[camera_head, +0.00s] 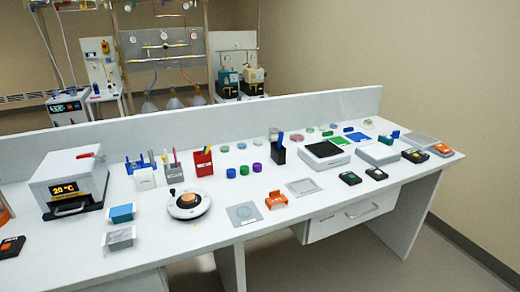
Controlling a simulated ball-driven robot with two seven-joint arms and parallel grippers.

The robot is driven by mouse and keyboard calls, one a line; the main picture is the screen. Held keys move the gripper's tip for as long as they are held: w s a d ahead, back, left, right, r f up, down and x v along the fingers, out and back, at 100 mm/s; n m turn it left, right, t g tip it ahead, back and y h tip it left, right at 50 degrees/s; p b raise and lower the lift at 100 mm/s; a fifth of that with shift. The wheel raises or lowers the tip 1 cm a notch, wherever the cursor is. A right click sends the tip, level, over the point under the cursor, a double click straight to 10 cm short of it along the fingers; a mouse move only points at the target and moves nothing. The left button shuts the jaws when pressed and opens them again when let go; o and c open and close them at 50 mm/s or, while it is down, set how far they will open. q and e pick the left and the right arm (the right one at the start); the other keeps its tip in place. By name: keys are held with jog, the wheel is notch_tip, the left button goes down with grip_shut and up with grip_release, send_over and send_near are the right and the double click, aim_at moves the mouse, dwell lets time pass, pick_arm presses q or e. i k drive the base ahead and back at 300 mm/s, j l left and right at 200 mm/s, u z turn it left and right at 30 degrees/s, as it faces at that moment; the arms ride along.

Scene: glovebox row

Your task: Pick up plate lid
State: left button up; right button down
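I cannot tell for sure which thing is the plate lid. A flat, clear grey square with a round mark (243,214) lies near the bench's front edge, left of an orange holder. A second flat grey square with a pale border (303,187) lies to the right of that holder. A third flat grey piece (421,140) lies at the far right of the bench. Neither of my grippers shows in the head view.
The white bench (190,240) is crowded. An orange holder (276,199), a round white device (187,203), a box reading 20 °C (72,184) and a red pen holder (203,162) stand on it. A low wall (200,128) runs behind.

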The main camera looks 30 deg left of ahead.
aim_at(243, 212)
jog(key=u, duration=1.5)
jog(key=l, duration=0.1)
jog(key=i+z, duration=0.05)
